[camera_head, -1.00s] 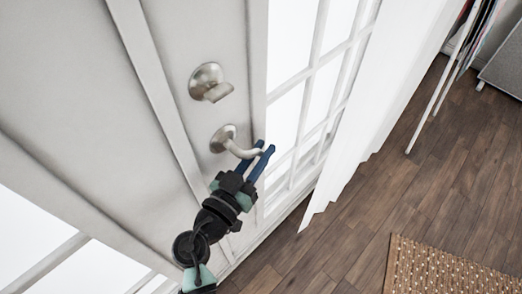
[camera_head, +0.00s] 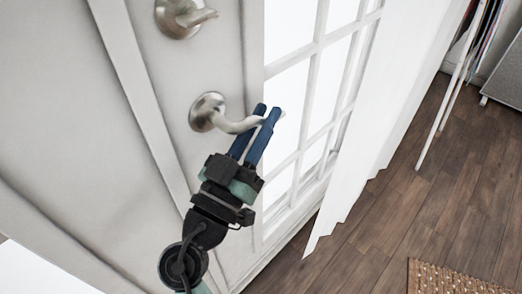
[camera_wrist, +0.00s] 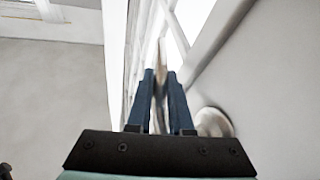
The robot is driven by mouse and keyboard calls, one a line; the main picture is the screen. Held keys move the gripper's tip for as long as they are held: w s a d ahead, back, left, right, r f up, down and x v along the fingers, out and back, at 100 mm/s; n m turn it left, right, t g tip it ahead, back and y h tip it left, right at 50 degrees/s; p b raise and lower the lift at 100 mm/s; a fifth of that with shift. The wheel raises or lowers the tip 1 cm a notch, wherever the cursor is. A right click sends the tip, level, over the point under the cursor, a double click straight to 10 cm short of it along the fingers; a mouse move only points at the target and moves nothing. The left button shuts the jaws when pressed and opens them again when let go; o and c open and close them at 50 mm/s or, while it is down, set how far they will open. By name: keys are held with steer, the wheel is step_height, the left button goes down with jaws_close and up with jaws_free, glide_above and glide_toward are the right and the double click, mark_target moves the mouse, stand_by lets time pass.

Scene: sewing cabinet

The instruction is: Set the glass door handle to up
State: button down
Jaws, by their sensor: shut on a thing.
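The door handle (camera_head: 229,124) is a silver lever on a round plate, mounted on the white glass door (camera_head: 155,125). Its lever extends to the right from the plate, close to level in the picture. My gripper (camera_head: 267,112) has its blue fingers shut on the outer part of the lever. In the wrist view the gripper (camera_wrist: 160,80) shows the lever (camera_wrist: 159,95) as a blurred strip between the fingers, with the round plate (camera_wrist: 213,122) to the right. The fingers hide part of the lever.
A silver deadbolt knob (camera_head: 183,15) sits above the handle. A white curtain (camera_head: 372,125) hangs to the right of the glass panes. Dark wood floor (camera_head: 440,190) lies open to the right, with a woven rug (camera_head: 450,279) at the bottom.

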steer(key=shift+d+r+n+t+h+b, duration=0.15)
steer(key=shift+t+b, duration=0.3)
steer(key=shift+b, duration=1.1)
steer(key=shift+a+n+t+h+b, duration=0.1)
steer(key=shift+n+t+b, duration=0.3)
steer(key=shift+b, duration=1.2)
steer(key=shift+d+r+n+t+h+b, duration=0.1)
steer(key=shift+t+b, duration=0.45)
steer(key=shift+b, duration=1)
steer(key=shift+w+r+n+t+b, duration=0.1)
steer(key=shift+r+n+t+b, duration=0.25)
steer(key=shift+b, duration=0.85)
steer(key=shift+r+b, duration=0.15)
steer(key=shift+b, duration=0.2)
steer(key=shift+r+t, duration=0.2)
steer(key=shift+t, duration=0.05)
steer(key=c, duration=0.8)
jaws_free()
steer(key=shift+f, duration=0.1)
steer(key=shift+b+v, duration=1.9)
steer(key=shift+v, duration=4.6)
